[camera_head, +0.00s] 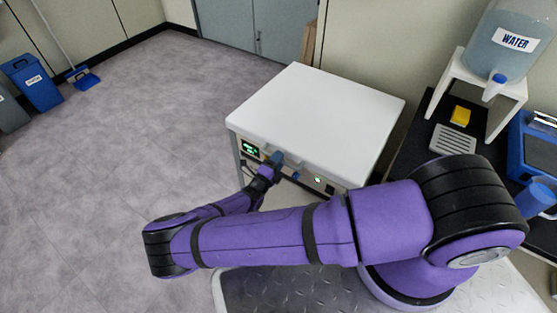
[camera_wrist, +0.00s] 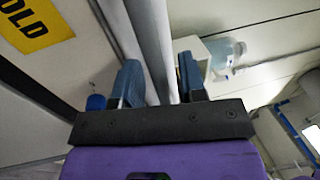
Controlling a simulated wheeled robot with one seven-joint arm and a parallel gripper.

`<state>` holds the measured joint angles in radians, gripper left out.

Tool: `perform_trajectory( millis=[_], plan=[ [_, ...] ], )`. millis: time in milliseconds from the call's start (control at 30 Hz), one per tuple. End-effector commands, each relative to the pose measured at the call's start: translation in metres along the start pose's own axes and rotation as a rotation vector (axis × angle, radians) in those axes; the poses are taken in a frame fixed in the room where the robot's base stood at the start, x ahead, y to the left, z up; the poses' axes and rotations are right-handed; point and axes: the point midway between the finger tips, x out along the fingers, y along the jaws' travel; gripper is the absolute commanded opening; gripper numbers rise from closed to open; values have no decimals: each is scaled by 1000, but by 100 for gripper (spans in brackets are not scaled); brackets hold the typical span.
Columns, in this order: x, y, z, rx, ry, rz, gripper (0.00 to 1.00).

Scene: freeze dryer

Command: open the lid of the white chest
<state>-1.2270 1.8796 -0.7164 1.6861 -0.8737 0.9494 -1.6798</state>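The white chest (camera_head: 318,110) stands in the middle of the head view, and its flat white lid lies down level on the body. A grey handle bar (camera_head: 292,166) runs along the lid's front edge. My gripper (camera_head: 277,158) is at the front edge, by the left part of this bar. In the wrist view my gripper's two blue fingers (camera_wrist: 158,82) stand apart with the grey bar (camera_wrist: 152,40) running between them. The bar nearly fills the gap, and I cannot tell whether both fingers press on it.
A green display (camera_head: 250,149) is on the chest's front. To the right, a dark counter holds a water jug (camera_head: 510,45) on a white stand, a yellow block (camera_head: 460,116) and a blue cup (camera_head: 534,198). The floor left of the chest is clear.

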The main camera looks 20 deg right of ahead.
Motion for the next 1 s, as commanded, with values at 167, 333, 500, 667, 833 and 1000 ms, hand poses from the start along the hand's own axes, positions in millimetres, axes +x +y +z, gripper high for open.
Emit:
perform_trajectory(
  millis=[167,333,500,667,833,1000],
  plan=[
    [1,0,0,0,0,1,38],
    [0,0,0,0,0,1,15],
    [0,0,0,0,0,1,0],
    [0,-2,0,1,0,3,0],
    [3,-12,0,2,2,19,0],
    [10,-37,0,2,2,60,0]
  ],
)
